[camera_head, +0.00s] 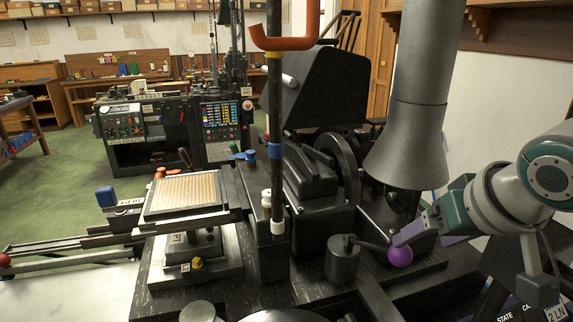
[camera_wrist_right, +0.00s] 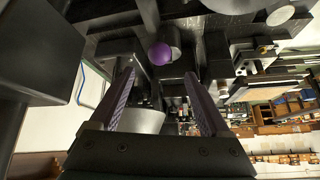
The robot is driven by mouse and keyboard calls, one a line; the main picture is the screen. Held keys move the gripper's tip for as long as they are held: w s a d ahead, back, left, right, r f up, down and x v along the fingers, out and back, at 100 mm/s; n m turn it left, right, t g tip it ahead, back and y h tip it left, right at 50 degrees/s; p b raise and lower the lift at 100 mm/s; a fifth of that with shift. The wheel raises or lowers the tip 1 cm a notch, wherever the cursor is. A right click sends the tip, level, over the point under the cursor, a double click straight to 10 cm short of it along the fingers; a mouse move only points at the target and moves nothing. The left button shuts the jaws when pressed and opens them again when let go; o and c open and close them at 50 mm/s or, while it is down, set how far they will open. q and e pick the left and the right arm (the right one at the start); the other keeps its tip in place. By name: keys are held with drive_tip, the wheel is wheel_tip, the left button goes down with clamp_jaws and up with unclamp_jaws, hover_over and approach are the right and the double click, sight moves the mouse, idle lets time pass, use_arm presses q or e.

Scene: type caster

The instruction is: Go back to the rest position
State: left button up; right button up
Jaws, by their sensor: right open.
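My right gripper (camera_head: 412,236) comes in from the right in the head view, with purple fingers close to a purple ball knob (camera_head: 400,257) on a black lever. In the right wrist view my right gripper (camera_wrist_right: 160,86) has its fingers wide apart with nothing held between them. The purple knob (camera_wrist_right: 160,53) shows beyond the fingertips there, between their lines. Contact between fingers and knob cannot be made out in the head view. My left gripper is in neither view.
The black casting machine (camera_head: 320,185) fills the middle, below a grey conical hood (camera_head: 408,150). A tall dark post with an orange hook (camera_head: 285,42) stands left of the hood. A tray of type (camera_head: 185,192) sits at left. Green floor (camera_head: 50,205) is open further left.

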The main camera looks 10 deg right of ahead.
drive_tip(key=s+a+f+n+g+y, duration=0.15)
drive_tip(key=s+a, duration=0.25)
drive_tip(key=s, duration=0.7)
drive_tip(key=s+a+f+n+g+h, duration=0.1)
drive_tip(key=s+a+n+g, duration=0.3)
drive_tip(key=s, duration=0.8)
wheel_tip(320, 180, up, 23)
drive_tip(key=m+t+p, duration=0.1)
drive_tip(key=t+p, duration=0.1)
drive_tip(key=p, duration=2)
drive_tip(key=shift+a, duration=0.4)
drive_tip(key=shift+f+y, duration=0.15)
drive_tip(key=shift+y, duration=0.1)
